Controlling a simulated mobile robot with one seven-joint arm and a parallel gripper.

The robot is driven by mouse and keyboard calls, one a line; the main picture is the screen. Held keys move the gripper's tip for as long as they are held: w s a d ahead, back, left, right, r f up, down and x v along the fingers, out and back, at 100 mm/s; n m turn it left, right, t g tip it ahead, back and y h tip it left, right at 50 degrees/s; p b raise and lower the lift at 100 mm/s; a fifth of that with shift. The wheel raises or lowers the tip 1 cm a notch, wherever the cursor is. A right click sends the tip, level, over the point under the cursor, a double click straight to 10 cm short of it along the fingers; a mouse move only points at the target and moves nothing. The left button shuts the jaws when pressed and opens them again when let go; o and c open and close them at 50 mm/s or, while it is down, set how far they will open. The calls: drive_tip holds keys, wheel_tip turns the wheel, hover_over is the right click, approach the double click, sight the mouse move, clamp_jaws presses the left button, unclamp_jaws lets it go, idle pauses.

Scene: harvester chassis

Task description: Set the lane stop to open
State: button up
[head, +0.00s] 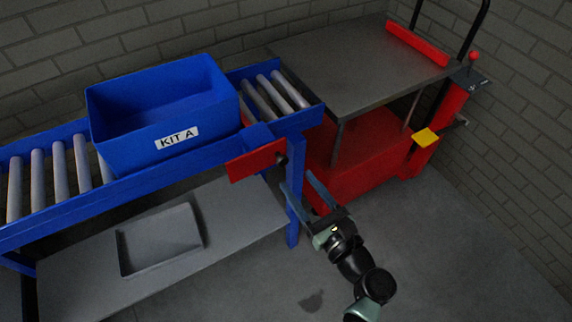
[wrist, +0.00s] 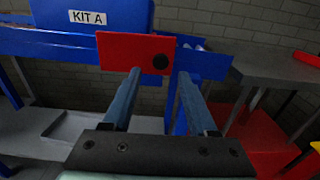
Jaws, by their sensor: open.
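The lane stop shows as a red plate (head: 252,161) on the front rail near the right end of the blue roller conveyor. It lies lengthwise along the rail, with a black round knob (head: 282,159) at its right end. In the wrist view the red plate (wrist: 122,55) is straight ahead, and the knob (wrist: 160,62) appears between the fingertips. My gripper (head: 297,178) is open and empty, its fingers pointing toward the knob; it also shows in the wrist view (wrist: 159,76). I cannot tell whether the fingertips touch it.
A blue bin labelled KIT A (head: 150,135) sits on the rollers left of the stop. Bare rollers (head: 275,97) lie to its right. A red cart with a grey top (head: 350,65) stands at the conveyor's right end. A grey tray (head: 160,240) rests on the lower shelf.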

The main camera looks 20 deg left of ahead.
sight(284, 162)
drive_tip(key=x, duration=0.6)
drive_tip(key=shift+w+a+b, duration=0.15)
drive_tip(key=shift+b, duration=0.2)
clamp_jaws()
idle(1.1)
